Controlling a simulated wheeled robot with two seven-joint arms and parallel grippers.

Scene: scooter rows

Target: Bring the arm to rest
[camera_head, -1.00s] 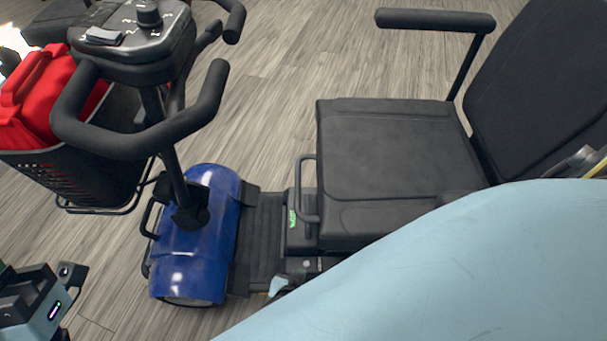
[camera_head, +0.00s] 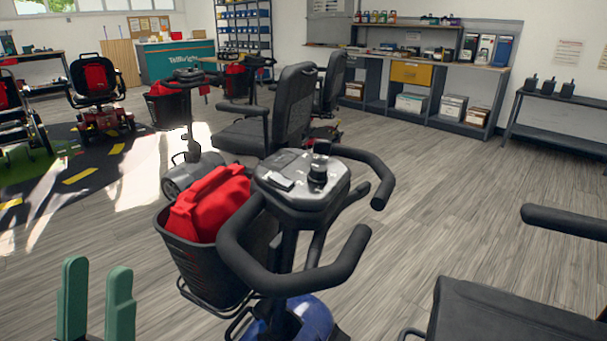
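My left gripper (camera_head: 98,268) shows at the bottom left edge, with two green fingers pointing up. A gap shows between the fingers and nothing is visible in it, so it is open. It stands left of the nearest scooter's black basket (camera_head: 205,265), apart from it in the picture. The rest of the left arm is below the frame. My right gripper and arm are not in view.
The nearest blue scooter (camera_head: 313,318) stands in front, with its handlebar (camera_head: 300,280), a red bag (camera_head: 208,203) in its basket and its seat (camera_head: 505,315) at lower right. More scooters stand behind. A workbench (camera_head: 425,60) lines the back wall. Floor (camera_head: 450,190) is clear to the right.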

